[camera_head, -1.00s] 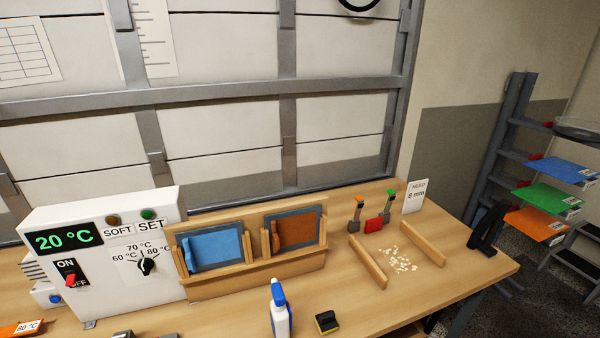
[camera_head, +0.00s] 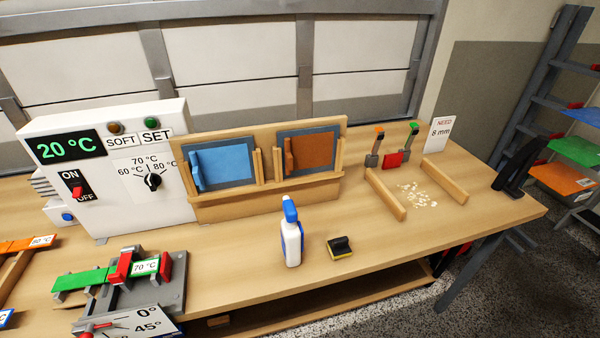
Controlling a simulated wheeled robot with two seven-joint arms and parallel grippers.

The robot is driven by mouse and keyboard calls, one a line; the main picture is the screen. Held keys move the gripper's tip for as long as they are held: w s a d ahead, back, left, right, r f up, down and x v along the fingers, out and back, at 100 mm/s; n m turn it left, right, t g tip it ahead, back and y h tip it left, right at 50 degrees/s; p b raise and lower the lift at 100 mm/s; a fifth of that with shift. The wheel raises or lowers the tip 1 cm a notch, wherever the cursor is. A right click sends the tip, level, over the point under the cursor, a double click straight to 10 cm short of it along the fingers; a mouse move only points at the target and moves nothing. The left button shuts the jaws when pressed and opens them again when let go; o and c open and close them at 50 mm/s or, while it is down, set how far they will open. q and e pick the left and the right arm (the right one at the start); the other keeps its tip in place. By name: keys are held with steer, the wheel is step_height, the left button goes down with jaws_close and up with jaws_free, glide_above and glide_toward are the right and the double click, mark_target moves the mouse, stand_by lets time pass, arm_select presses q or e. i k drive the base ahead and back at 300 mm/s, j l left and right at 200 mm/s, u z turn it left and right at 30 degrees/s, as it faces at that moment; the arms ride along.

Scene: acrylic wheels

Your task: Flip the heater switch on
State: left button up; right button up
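The heater box (camera_head: 108,171) is white and stands at the left of the workbench. Its red heater switch (camera_head: 78,193) sits on a black plate between the labels ON above and OFF below. The red lever points down toward OFF. The green display (camera_head: 65,147) reads 20 °C. A black dial (camera_head: 152,181) points up near 70 °C. A brown-orange light (camera_head: 116,128) is above SOFT and a green one (camera_head: 152,123) is above SET. Neither of my grippers is in view.
A bending jig (camera_head: 172,290) with a green strip lies in front of the heater. A blue-and-white spray bottle (camera_head: 291,238) and a sponge block (camera_head: 340,247) stand mid-bench. A wooden rack (camera_head: 262,197) holds blue and brown panels. Bench between jig and bottle is clear.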

mark_target(78, 191)
steer(key=u, duration=1.3)
